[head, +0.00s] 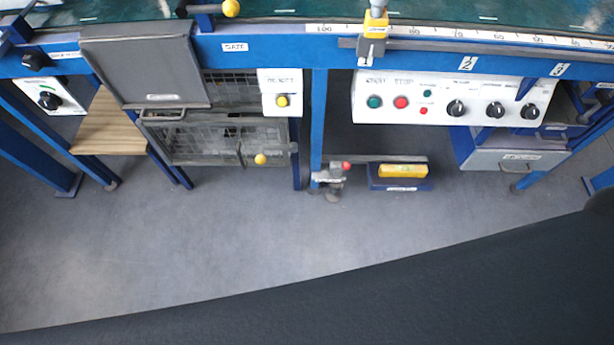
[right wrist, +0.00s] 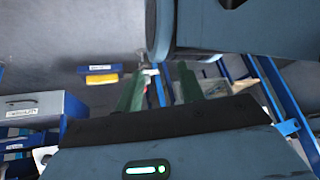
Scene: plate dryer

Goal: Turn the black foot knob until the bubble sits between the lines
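The yellow spirit level (head: 403,171) lies on a blue block low under the machine in the head view. It also shows in the right wrist view (right wrist: 102,78). Its bubble and lines are too small to read. A grey foot fitting (head: 333,190) stands left of it at the base of a blue leg; I cannot clearly pick out the black foot knob there. My right gripper (right wrist: 160,70) shows in the right wrist view, its two green fingers apart with nothing seen between them. It is outside the head view. My left gripper is in neither view.
The blue leg (head: 318,130) stands beside the foot. A red-tipped lever (head: 346,165) is just above it. A white button panel (head: 450,98) overhangs the level, and a mesh guard (head: 225,142) is to the left. The grey floor (head: 230,240) in front is clear.

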